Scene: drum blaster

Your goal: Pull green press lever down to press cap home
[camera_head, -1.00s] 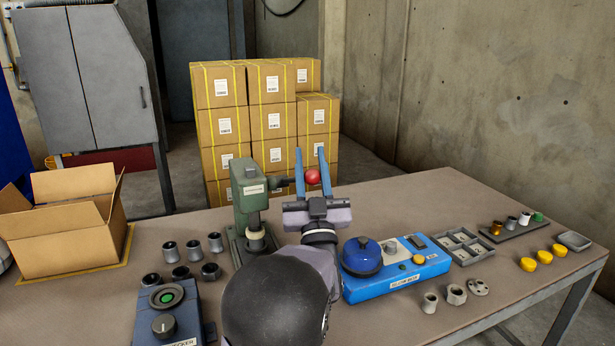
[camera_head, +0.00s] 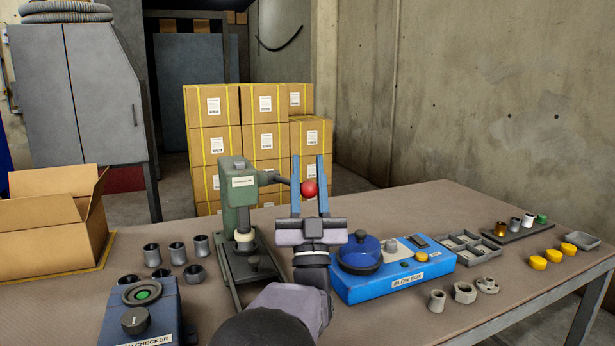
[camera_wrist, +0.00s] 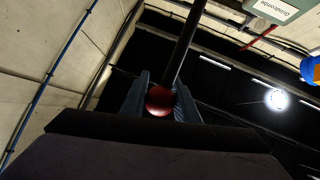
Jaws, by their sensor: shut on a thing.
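The green press (camera_head: 240,215) stands upright on its dark base left of my arm. Its dark lever arm (camera_head: 272,179) runs out to the right from the press head and ends in a red ball knob (camera_head: 309,189). My gripper (camera_head: 309,186) points up with its blue fingers on either side of the knob, shut on it. The wrist view also shows the red knob (camera_wrist: 159,101) between the fingers, with the dark lever rod (camera_wrist: 184,45) running up from it. A pale cylindrical piece (camera_head: 245,242) sits under the press ram; whether the cap is seated I cannot tell.
The blue blow box (camera_head: 398,284) stands close right of my arm, and the checker box (camera_head: 148,310) is at the front left. Several dark cups (camera_head: 177,253) stand left of the press. Grey trays (camera_head: 468,248) and yellow caps (camera_head: 555,255) lie to the right.

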